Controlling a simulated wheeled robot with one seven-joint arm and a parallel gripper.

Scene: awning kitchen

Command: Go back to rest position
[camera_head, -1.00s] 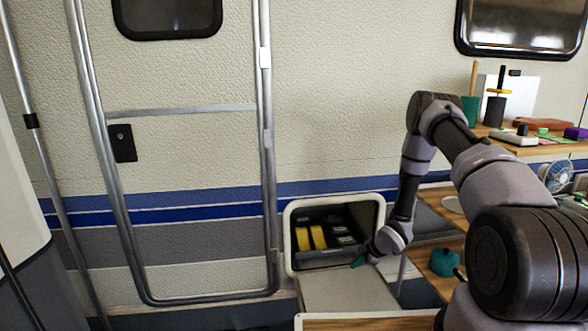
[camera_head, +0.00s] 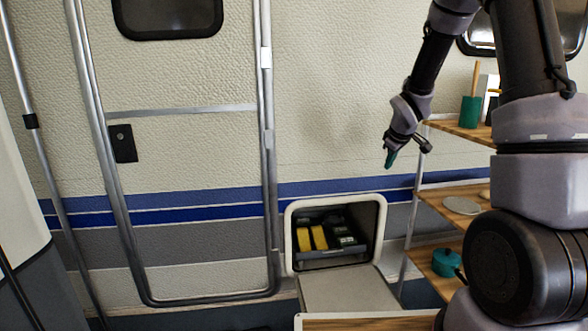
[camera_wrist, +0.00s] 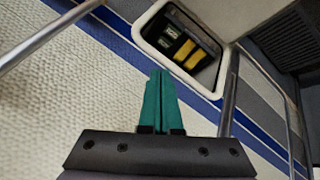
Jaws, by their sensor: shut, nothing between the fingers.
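My gripper (camera_head: 390,159) hangs from my raised arm in the head view, above and to the right of the open wall compartment. Its green fingers point down. In the wrist view the two green fingers of my gripper (camera_wrist: 160,80) are pressed together with nothing between them. They stand apart from the wall and the compartment.
The open wall compartment (camera_head: 288,240) holds a dark tray with yellow items; its frame also shows in the wrist view (camera_wrist: 146,17). Its lowered door (camera_head: 345,290) lies below. A wooden shelf unit (camera_head: 455,203) stands at right, with a teal pot (camera_head: 445,262) on a lower shelf. The wall left of the gripper is clear.

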